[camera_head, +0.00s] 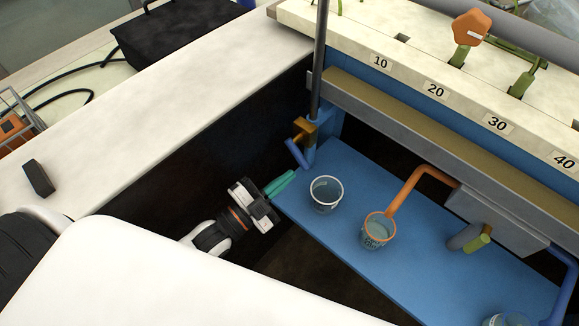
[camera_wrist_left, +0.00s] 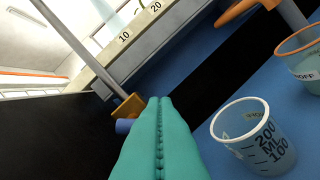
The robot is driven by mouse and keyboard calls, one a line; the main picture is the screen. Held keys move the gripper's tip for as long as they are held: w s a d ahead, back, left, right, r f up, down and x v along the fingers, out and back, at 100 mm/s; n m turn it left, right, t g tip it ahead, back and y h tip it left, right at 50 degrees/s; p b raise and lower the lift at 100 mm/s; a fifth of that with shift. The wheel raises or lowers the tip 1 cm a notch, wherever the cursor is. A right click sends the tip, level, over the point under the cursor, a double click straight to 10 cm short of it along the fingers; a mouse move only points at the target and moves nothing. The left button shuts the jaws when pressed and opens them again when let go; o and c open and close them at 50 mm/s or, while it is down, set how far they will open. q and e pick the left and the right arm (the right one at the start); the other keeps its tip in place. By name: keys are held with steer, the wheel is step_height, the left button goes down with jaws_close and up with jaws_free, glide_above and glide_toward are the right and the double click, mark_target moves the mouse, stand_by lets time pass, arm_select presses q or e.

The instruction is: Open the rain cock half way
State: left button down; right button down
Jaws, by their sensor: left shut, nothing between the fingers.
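A small cock with a brass-coloured part (camera_head: 304,128) and a blue bent piece (camera_head: 296,153) sits at the foot of an upright grey pipe (camera_head: 319,60); no label shows that it is the rain cock. My left gripper (camera_head: 291,174) has teal fingers, shut and empty, just below the blue piece in the head view. In the left wrist view the shut fingers (camera_wrist_left: 160,100) point toward the brass-coloured part (camera_wrist_left: 129,106) and partly cover the blue piece (camera_wrist_left: 123,126). I cannot tell whether they touch. My right gripper is not in view.
A clear cup (camera_head: 326,194) stands on the blue shelf (camera_head: 350,160), right of my left fingers. An orange-rimmed cup (camera_head: 377,231) stands under an orange spout (camera_head: 413,182). A numbered white rail (camera_head: 410,78) runs behind. A dark gap lies left of the shelf.

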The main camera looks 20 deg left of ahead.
mark_target(299, 159)
arm_select(q)
steer(key=shift+w+f, duration=0.25)
steer(key=shift+w, duration=0.45)
steer(key=shift+w+f, duration=0.3)
steer(key=shift+w, duration=0.35)
steer(key=shift+w+f, duration=0.25)
steer(key=shift+w, duration=0.45)
steer(key=shift+w+a+f+m, duration=0.2)
steer(key=shift+w+a+m, duration=0.1)
steer(key=shift+m, duration=0.2)
